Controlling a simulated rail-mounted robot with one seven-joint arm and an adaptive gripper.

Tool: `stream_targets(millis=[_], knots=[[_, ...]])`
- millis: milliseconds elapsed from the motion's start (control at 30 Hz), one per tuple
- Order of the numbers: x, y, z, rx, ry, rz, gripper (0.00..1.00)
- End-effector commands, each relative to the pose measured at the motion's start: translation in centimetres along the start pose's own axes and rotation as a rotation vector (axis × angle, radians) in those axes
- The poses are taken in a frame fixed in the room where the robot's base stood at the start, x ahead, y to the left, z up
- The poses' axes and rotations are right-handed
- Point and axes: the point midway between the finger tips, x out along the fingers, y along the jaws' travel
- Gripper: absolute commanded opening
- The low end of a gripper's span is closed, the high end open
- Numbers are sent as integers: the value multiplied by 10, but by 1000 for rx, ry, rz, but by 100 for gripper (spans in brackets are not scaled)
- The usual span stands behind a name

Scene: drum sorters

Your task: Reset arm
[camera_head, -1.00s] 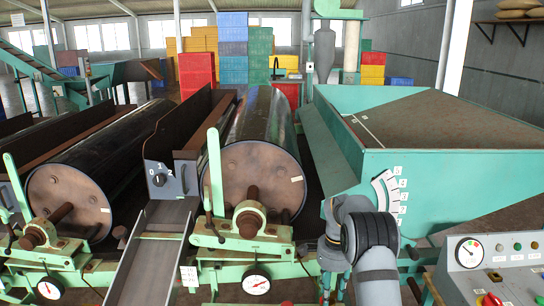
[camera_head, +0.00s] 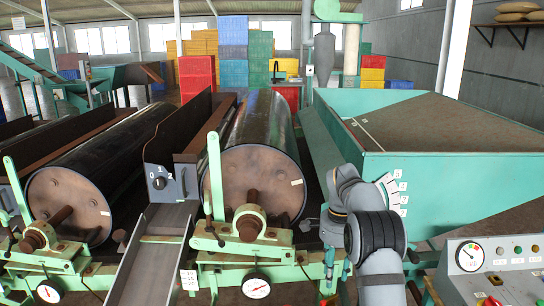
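My arm (camera_head: 380,275) rises from the lower right edge of the head view, bends at a black joint and folds over to point down. My gripper (camera_head: 336,272) seems to be the small teal and grey part hanging at the arm's far end, low in the picture. It is small and partly lost against the green machine frame, so its opening cannot be told. I see nothing held in it.
A green hopper (camera_head: 440,167) stands close right of my arm. A drum sorter (camera_head: 262,183) is to the left, with a second drum (camera_head: 68,205) farther left. A control panel (camera_head: 495,270) fills the lower right corner. Stacked crates (camera_head: 232,50) stand far back.

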Motion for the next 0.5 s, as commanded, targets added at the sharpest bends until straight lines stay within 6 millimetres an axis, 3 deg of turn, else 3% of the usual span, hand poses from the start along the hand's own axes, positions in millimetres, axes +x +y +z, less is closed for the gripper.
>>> stream_targets(millis=[167, 500], knots=[[-28, -1, 0, 1, 1, -3, 35], [31, 2, 1, -2, -4, 7, 35]])
